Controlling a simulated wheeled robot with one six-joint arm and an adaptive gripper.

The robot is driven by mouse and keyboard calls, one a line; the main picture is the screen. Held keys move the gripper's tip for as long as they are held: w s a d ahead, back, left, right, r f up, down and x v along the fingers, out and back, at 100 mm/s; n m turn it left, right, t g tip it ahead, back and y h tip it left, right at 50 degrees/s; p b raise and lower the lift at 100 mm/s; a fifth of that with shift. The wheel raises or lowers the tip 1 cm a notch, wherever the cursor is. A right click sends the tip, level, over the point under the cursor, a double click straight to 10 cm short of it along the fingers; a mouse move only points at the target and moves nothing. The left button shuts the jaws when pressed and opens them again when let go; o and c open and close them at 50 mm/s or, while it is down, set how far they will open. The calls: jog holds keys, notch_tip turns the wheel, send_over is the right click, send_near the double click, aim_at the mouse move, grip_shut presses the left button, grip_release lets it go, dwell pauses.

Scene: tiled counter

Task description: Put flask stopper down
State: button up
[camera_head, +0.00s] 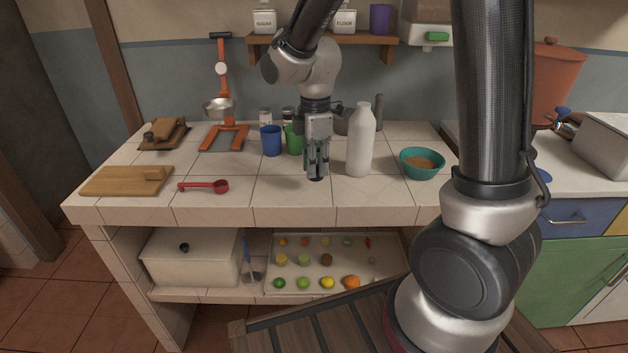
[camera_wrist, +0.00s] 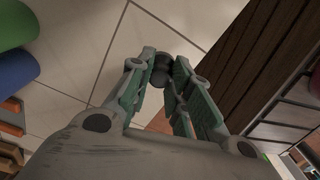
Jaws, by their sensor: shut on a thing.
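My gripper (camera_head: 316,168) points straight down over the tiled counter (camera_head: 285,204), left of the white bottle-shaped flask (camera_head: 360,141). Its fingers are shut on a small dark stopper (camera_head: 316,178), which shows just below the fingertips. In the wrist view the dark rounded stopper (camera_wrist: 161,66) sits between the two fingertips of my gripper (camera_wrist: 158,78). The fingers cover part of it. The stopper is at or very close to the tiles; I cannot tell whether it touches them. The flask stands upright, apart from my gripper.
A blue cup (camera_head: 270,141) and a green cup (camera_head: 293,139) stand behind to the left. A teal bowl (camera_head: 421,163) is at the right. A red scoop (camera_head: 205,186) and a cutting board (camera_head: 127,181) lie left. The tiles around the gripper's front and left are clear.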

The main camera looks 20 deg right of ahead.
jog(key=shift+f, duration=2.05)
jog(key=shift+f, duration=0.1)
jog(key=o, duration=0.7)
jog(key=shift+o, duration=0.2)
notch_tip(320, 180, up, 12)
jog(key=shift+r, duration=0.15)
jog(key=s+d+r+m+t, duration=0.2)
jog(key=s+d+r+m, duration=0.2)
jog(key=s+d+m, duration=0.3)
jog(key=s+d+r+m+t, duration=0.2)
jog(key=s+d+r+m, duration=0.1)
jog(key=s+d+m, duration=0.5)
jog(key=s+m, duration=0.2)
jog(key=s, duration=0.2)
jog(key=shift+r, duration=0.35)
